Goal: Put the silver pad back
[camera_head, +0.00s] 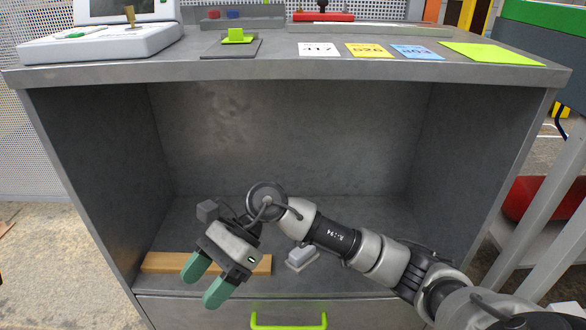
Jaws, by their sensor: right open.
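A small silver-grey block (301,255) that looks like the silver pad sits on the floor of the open compartment, just below my right forearm. My right gripper (207,279) has green fingertips spread apart, with nothing seen between them. It is in front of the compartment, to the left of the block and apart from it, with its fingers pointing down and left. My left gripper is not in view.
A wooden bar (160,262) lies in the compartment, partly behind my right gripper. Below is a drawer with a green handle (288,326). The bench top (290,68) holds number cards, a green-knobbed plate (237,38) and a white device (100,42).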

